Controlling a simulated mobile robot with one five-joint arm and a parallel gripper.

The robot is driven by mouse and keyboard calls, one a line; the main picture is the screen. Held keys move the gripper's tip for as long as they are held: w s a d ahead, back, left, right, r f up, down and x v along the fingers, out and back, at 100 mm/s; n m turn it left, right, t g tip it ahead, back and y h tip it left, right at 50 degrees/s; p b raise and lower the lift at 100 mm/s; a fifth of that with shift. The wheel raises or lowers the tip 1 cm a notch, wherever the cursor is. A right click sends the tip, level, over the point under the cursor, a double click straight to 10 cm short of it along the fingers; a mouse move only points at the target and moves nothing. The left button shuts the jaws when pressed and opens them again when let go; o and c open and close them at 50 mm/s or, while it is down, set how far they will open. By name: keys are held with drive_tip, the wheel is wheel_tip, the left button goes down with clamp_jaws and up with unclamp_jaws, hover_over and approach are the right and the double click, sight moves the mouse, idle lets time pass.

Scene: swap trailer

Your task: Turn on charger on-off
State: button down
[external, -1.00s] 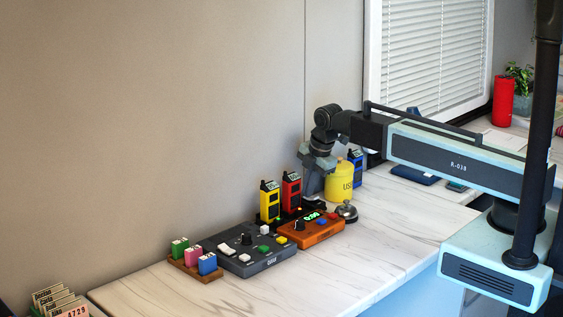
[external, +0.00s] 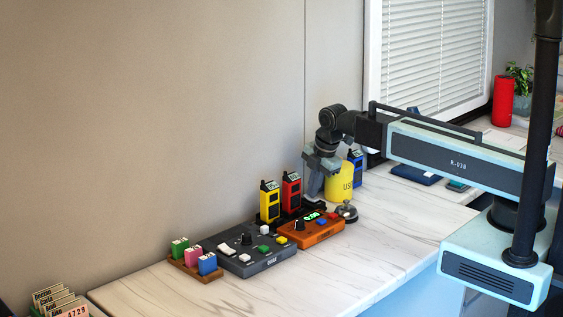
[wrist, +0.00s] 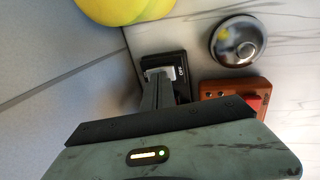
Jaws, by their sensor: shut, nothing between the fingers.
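A small black box with a pale rocker switch (wrist: 160,75) and white lettering lies under my fingers in the wrist view; it looks like the charger on-off switch. My gripper (wrist: 155,92) is shut and empty, its fingertips over the switch's near part. I cannot tell whether they touch it, or which way the rocker is tipped. In the external view my gripper (external: 313,193) points down between the red radio (external: 291,191) and the yellow canister (external: 339,183), low over the counter. The switch is mostly hidden there. A yellow radio (external: 269,202) stands beside the red one.
A silver bell (wrist: 238,41) and an orange timer box (wrist: 235,92) are close to the switch. The yellow canister also shows at the top of the wrist view (wrist: 120,8). A dark control panel (external: 260,258) lies left of the timer. The front counter (external: 370,255) is clear.

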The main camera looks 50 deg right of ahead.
drive_tip(key=p+v, duration=1.2)
drive_tip(key=v, duration=0.1)
drive_tip(key=shift+s+r, duration=0.2)
drive_tip(key=shift+s, duration=0.3)
drive_tip(key=shift+w+r+t, duration=0.15)
drive_tip(key=shift+w+t, duration=0.15)
drive_tip(key=shift+w, duration=0.4)
drive_tip(key=b+x, duration=1.3)
drive_tip(key=x, duration=0.1)
